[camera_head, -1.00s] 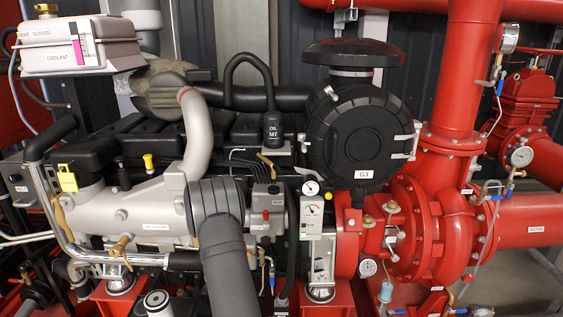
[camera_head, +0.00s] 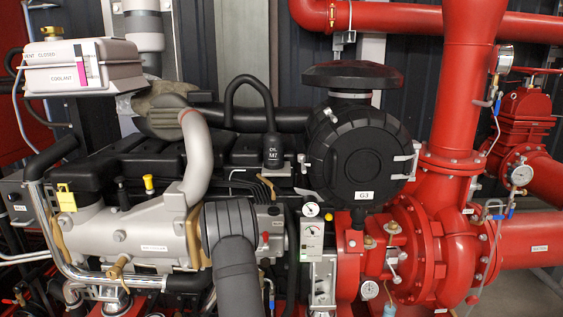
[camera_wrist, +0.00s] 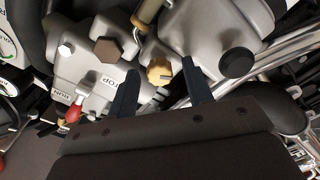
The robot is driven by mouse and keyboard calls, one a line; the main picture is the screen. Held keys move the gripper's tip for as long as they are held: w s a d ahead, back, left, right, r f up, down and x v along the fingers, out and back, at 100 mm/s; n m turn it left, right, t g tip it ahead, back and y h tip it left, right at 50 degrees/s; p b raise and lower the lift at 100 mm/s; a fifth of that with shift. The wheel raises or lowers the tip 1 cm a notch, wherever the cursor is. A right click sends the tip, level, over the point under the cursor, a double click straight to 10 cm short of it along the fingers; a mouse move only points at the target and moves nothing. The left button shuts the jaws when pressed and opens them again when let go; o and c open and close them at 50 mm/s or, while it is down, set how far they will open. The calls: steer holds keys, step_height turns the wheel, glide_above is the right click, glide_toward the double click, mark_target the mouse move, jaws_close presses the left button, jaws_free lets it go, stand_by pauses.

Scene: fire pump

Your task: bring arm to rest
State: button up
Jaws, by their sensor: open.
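My gripper (camera_wrist: 158,68) shows in the wrist view as two dark fingers set well apart, with nothing between them. Behind the gap, a brass-coloured knob (camera_wrist: 160,71) shows on the grey metal engine parts. I cannot tell how far the fingertips are from it. The gripper itself is hidden there.
A red-tipped lever (camera_wrist: 74,112) sits beside the RUN and STOP labels, left of my fingers. The coolant tank (camera_head: 110,72) is upper left.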

steer(key=m, duration=1.3)
stand_by(0.4)
stand_by(1.2)
steer(key=o, duration=0.5)
steer(key=shift+s+a+f, duration=0.1)
steer(key=shift+s+f, duration=0.05)
steer(key=shift+s, duration=0.1)
steer(key=o, duration=0.7)
steer(key=shift+n, duration=0.3)
steer(key=s+a+f, duration=0.1)
steer(key=s, duration=0.1)
steer(key=s+a+f, duration=0.1)
steer(key=s, duration=0.2)
steer(key=s+a+f, duration=0.1)
steer(key=s+f, duration=0.1)
steer(key=s, duration=0.1)
steer(key=shift+s+a, duration=0.25)
steer(key=shift+a, duration=0.1)
steer(key=s+a+f+n, duration=0.1)
steer(key=s+f+n, duration=0.1)
steer(key=s, duration=0.8)
steer(key=w, duration=0.9)
steer(key=shift+r, duration=0.25)
